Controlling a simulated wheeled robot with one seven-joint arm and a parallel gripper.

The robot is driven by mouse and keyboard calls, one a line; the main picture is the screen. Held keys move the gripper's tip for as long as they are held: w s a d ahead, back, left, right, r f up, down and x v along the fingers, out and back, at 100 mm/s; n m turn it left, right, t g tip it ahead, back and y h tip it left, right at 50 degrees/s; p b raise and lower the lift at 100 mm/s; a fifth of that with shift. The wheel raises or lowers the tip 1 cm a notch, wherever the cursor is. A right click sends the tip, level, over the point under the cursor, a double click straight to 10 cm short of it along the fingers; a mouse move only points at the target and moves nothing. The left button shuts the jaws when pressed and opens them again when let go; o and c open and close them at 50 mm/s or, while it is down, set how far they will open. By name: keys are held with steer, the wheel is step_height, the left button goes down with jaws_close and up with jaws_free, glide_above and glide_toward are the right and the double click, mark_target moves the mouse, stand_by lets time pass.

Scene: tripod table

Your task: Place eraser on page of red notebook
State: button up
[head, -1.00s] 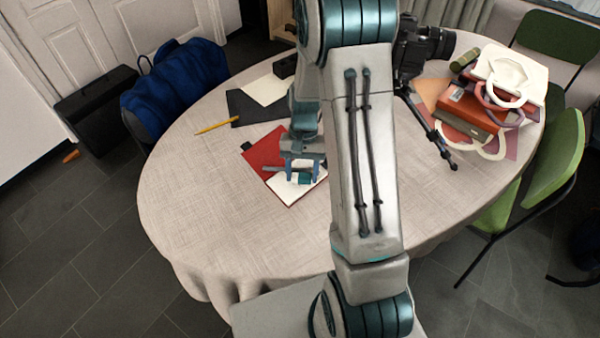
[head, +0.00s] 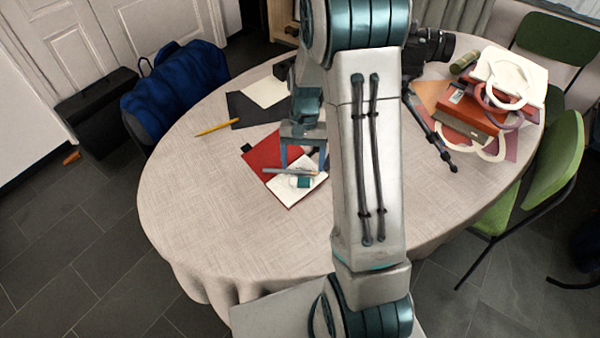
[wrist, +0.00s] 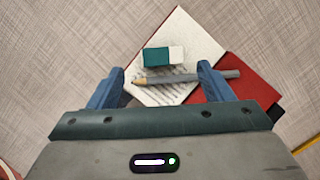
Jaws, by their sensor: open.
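The red notebook (head: 262,155) lies open on the table, with its red cover at left and its white page (head: 293,196) at the right in the head view. The teal and white eraser (head: 300,182) lies on that page; in the wrist view the eraser (wrist: 164,56) rests flat on the written page (wrist: 185,30). A grey pencil or pen (wrist: 185,77) lies beside it, between the eraser and my gripper. My gripper (wrist: 162,78) is open, its blue fingers apart and holding nothing. In the head view my gripper (head: 304,168) is above the notebook.
A dark folder (head: 250,112) with a pale sheet and a yellow pencil (head: 217,127) lie behind the notebook. A camera on a tripod (head: 436,130) and a stack of books (head: 466,118) are at the right. The front of the tablecloth (head: 235,235) is clear.

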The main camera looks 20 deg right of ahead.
steer(key=a+v, duration=0.1)
steer(key=v, duration=0.5)
steer(key=s+a+r+n+t, duration=0.2)
steer(key=s+r, duration=0.3)
steer(key=s, duration=0.3)
steer(key=s+a+r+n+t+h, duration=0.1)
steer(key=s+r+t, duration=0.3)
steer(key=s, duration=0.5)
steer(key=shift+a+r+n, duration=0.35)
steer(key=shift+r+n, duration=0.45)
steer(key=shift+r+p, duration=0.45)
